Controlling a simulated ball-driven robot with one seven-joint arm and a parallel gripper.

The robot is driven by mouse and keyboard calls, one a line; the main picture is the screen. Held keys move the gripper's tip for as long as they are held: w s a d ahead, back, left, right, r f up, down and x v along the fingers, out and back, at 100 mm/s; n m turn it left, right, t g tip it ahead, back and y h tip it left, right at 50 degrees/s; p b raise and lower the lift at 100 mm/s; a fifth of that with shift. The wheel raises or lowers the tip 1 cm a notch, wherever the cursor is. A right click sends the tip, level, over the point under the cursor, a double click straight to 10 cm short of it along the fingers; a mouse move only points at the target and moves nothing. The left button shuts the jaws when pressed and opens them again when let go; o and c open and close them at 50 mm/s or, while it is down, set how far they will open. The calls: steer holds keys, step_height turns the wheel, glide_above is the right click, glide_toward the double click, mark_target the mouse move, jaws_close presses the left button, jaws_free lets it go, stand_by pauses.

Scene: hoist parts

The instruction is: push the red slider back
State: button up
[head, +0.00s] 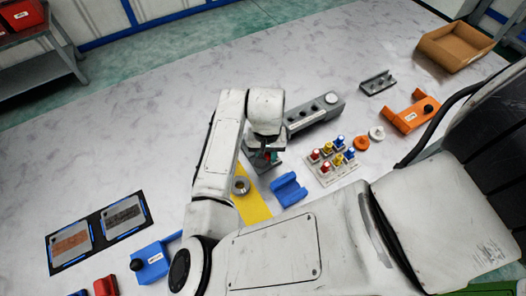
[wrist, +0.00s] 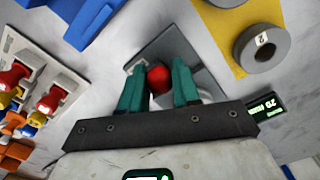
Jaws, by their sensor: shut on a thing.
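The red slider shows as a round red knob (wrist: 158,80) in the wrist view. It sits above a grey metal plate (wrist: 190,45) that lies on the table. My gripper (wrist: 159,70) has its two teal fingers on either side of the knob and is shut on it. In the head view my gripper (head: 265,157) is low over the plate, left of the table's middle, and only a small bit of red shows between the fingers. The slider's lower part and its track are mostly hidden by the fingers and arm.
A grey long block (head: 318,112) stands just behind my gripper. A yellow strip (head: 252,206) with a grey ring (head: 240,185) and a blue cradle (head: 289,190) lie in front. A board of coloured knobs (head: 332,160) stands to the right. The table's back left is clear.

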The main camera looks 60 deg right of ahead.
steer(key=shift+w, duration=0.15)
steer(key=o, duration=0.7)
steer(key=shift+o, duration=0.2)
steer(key=shift+r+p, duration=3.25)
steer(key=shift+r, duration=0.3)
steer(key=shift+d, duration=0.1)
